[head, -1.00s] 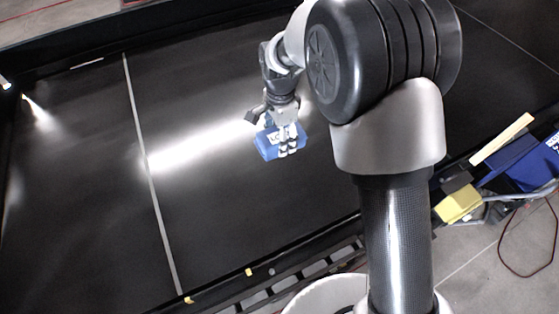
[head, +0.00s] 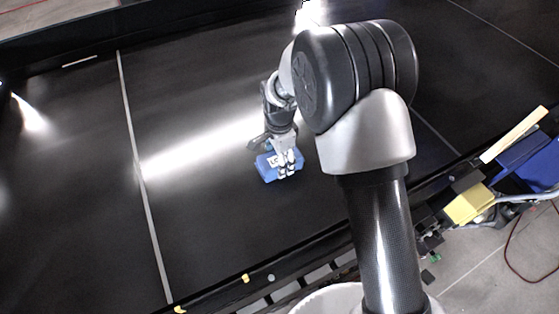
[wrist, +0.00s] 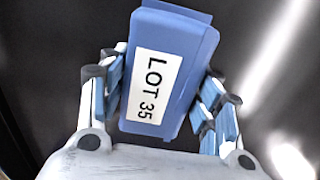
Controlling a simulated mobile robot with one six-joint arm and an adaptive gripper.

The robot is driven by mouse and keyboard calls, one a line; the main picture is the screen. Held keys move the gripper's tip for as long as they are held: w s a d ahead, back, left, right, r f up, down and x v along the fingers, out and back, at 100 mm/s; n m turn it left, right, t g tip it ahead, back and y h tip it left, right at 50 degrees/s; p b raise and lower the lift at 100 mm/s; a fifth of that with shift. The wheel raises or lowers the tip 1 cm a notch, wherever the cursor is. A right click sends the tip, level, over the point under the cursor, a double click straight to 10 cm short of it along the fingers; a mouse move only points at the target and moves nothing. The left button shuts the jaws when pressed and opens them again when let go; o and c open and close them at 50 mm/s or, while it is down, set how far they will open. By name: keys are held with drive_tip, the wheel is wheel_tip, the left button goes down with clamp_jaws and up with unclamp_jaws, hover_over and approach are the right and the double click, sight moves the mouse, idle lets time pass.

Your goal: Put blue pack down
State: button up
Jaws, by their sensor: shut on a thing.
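The blue pack (head: 267,170) is a small box with a white label. In the wrist view the blue pack (wrist: 187,45) fills the middle, and its label reads LOT 35. My gripper (head: 285,166) is shut on the pack, and in the wrist view my gripper (wrist: 165,95) has a finger on each side of it. The pack is low over the black conveyor belt (head: 210,220). I cannot tell whether its underside touches the belt.
A pale line (head: 135,160) crosses the belt to the left of the pack. The belt around the pack is clear. Beyond the belt's near edge, at the right, are a yellow block (head: 468,204) and blue boxes (head: 540,165).

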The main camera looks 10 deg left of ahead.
drive_tip(key=o, duration=1.4)
drive_tip(key=shift+f, duration=0.1)
wheel_tip(320, 180, up, 12)
drive_tip(key=p, duration=0.6)
drive_tip(key=shift+r, duration=0.2)
